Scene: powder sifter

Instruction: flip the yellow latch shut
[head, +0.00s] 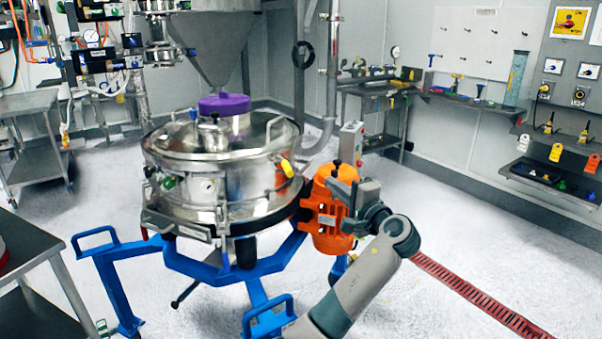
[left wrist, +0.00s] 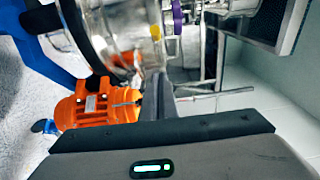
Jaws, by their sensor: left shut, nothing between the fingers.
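The yellow latch (head: 287,168) is on the right side of the round steel sifter (head: 225,170), near its lid rim, and sticks up at a tilt. A small yellow piece (left wrist: 155,31) at the sifter's edge in the left wrist view looks like the same latch. My left gripper (head: 338,186) is shut and empty, to the right of the latch and apart from it, by the orange motor (head: 329,235). Its dark closed fingers (left wrist: 155,92) point toward the sifter in the left wrist view. My right gripper is not in view.
A purple cap (head: 224,103) sits on the lid, below a steel hopper (head: 215,45). A blue wheeled frame (head: 215,270) carries the sifter. The orange motor is close beside my left gripper. A red floor grate (head: 470,293) and open floor lie to the right.

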